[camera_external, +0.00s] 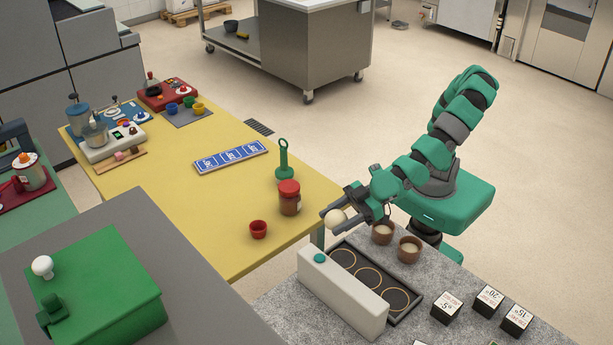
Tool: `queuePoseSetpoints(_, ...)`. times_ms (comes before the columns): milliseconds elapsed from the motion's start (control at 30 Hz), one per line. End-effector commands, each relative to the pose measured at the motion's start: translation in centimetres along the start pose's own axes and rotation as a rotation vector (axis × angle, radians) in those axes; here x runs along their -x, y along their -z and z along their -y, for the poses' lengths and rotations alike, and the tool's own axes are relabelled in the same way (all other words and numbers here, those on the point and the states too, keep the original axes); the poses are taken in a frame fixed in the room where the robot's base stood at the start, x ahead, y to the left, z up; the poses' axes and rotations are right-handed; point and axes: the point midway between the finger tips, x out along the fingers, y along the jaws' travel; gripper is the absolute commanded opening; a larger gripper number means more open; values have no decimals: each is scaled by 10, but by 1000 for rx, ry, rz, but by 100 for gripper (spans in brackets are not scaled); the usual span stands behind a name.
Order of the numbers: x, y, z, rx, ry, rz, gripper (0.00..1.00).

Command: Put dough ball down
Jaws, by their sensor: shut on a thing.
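My gripper (341,214) is shut on a pale cream dough ball (336,219). It holds the ball in the air near the corner where the yellow table (225,195) meets the grey speckled counter (283,311). A dark tray (409,318) with several round, ringed places lies on the counter below and to the right of the ball. The tray's visible ringed places look empty. Two brown bowls with pale contents, a far one (382,233) and a near one (409,249), stand behind the tray.
A white box with a green button (345,297) stands along the tray's front side. A red-lidded jar (289,198), a red cup (258,229) and a green upright tool (284,160) stand on the yellow table. Black-and-white number blocks (446,308) sit at the counter's right.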

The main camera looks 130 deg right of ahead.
Motion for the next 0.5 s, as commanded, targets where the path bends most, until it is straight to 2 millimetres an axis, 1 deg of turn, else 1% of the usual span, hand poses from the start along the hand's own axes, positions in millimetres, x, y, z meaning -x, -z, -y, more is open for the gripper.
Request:
queuePoseSetpoints(33, 5, 1, 6, -1, 2, -5, 28)
queuePoseSetpoints(100, 10, 1, 12, -2, 2, -5, 28)
queuePoseSetpoints(267, 22, 0, 24, -4, 0, -3, 28)
queuePoseSetpoints(500, 44, -7, 41, -8, -8, 2, 28)
